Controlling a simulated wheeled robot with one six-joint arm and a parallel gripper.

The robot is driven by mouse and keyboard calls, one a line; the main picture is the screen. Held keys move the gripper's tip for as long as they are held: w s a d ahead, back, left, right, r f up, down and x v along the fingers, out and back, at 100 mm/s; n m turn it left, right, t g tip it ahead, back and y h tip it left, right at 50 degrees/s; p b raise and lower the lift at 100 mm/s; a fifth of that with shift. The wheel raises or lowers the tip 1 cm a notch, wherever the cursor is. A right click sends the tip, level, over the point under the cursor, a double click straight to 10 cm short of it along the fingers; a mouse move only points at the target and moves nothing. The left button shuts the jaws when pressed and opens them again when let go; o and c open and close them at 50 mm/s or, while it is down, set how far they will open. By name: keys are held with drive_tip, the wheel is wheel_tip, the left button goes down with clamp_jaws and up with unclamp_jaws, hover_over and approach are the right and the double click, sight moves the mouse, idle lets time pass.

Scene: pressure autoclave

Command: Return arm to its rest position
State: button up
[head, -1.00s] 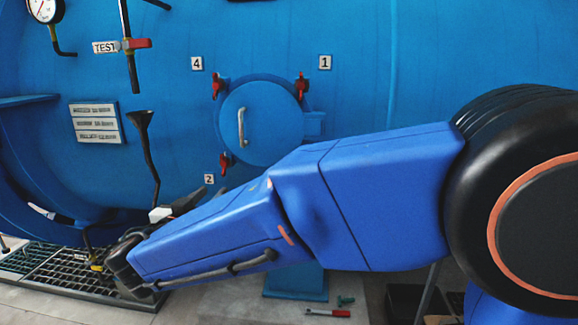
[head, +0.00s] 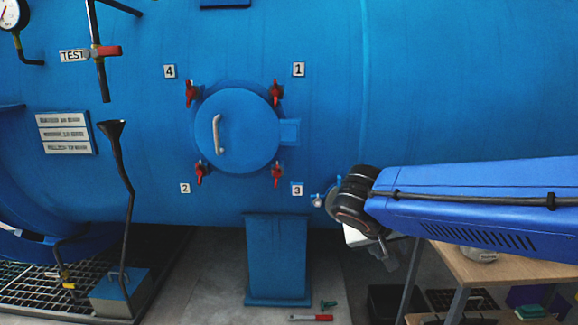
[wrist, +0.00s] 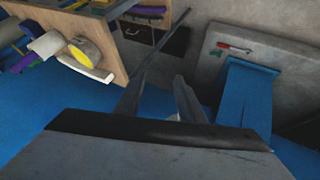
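My arm extends in from the right in the head view, with my gripper (head: 384,256) at its end, hanging low to the right of the blue pressure vessel's round door (head: 237,130). In the wrist view my gripper (wrist: 158,90) shows two dark fingers standing apart, with nothing clearly held between them. The round door lies flush in its frame, with a pale handle (head: 216,134) and red clamps around it near the number labels 1 to 4.
A wooden table (head: 480,268) stands below my arm at the right; it also shows in the wrist view (wrist: 108,38). A blue pedestal (head: 277,260) stands under the door. A red-handled tool (head: 311,318) lies on the floor.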

drive_tip(key=s+d+f+y, duration=0.2)
drive_tip(key=s+d+f, duration=0.1)
drive_tip(key=s, duration=0.5)
drive_tip(key=s+d+f+n+g+y, duration=0.1)
drive_tip(key=s+d+f+y, duration=0.2)
drive_tip(key=s, duration=0.6)
drive_tip(key=shift+s+f, duration=0.25)
drive_tip(key=shift+f, duration=0.2)
